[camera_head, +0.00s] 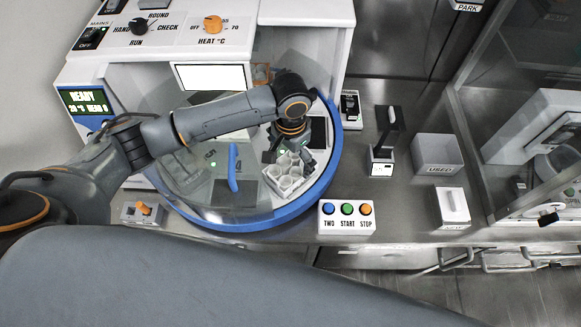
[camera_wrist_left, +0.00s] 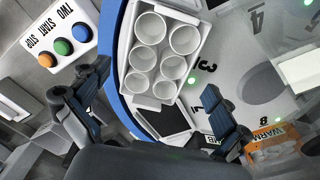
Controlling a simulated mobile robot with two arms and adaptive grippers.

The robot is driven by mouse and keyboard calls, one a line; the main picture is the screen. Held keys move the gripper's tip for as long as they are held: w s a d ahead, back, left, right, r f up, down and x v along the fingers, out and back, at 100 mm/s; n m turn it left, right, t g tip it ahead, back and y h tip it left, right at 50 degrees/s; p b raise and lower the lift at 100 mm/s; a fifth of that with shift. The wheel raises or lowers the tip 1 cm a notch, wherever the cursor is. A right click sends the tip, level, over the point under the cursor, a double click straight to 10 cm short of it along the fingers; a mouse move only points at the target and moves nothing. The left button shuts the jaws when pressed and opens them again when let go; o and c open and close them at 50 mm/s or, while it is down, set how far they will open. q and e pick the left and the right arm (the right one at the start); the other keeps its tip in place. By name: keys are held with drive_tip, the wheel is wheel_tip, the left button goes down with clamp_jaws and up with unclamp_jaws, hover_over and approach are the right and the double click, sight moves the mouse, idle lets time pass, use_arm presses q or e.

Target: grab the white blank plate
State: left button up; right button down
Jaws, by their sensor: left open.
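A blank bright white rectangle (camera_head: 212,77) stands at the machine's front in the head view; I cannot tell whether it is a plate or a panel. A plain white rectangle (camera_wrist_left: 300,72) also shows beyond the cup rack in the left wrist view; I cannot tell if it is the same thing. My left gripper (camera_head: 291,157) is open above the right part of the round blue-rimmed turntable (camera_head: 325,180), over a white rack of several cups (camera_head: 273,186). In the left wrist view its fingers (camera_wrist_left: 158,98) are spread wide, with the rack beyond them. My right gripper is not seen.
A clear cover (camera_head: 190,185) with a blue handle (camera_head: 233,167) shows at the turntable's left. A button box (camera_head: 347,217) stands before it. A black stand (camera_head: 384,140), a grey USED bin (camera_head: 437,154) and a white box (camera_head: 453,207) stand to the right.

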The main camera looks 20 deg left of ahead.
sight(292, 166)
use_arm(q)
drive_tip(key=shift+d+f+p, duration=0.2)
drive_tip(key=shift+f+p, duration=0.45)
drive_tip(key=shift+f, duration=0.5)
wheel_tip(292, 166, down, 2)
drive_tip(key=shift+w+f, duration=0.1)
drive_tip(key=c, duration=1.1)
drive_tip(key=shift+c, duration=0.2)
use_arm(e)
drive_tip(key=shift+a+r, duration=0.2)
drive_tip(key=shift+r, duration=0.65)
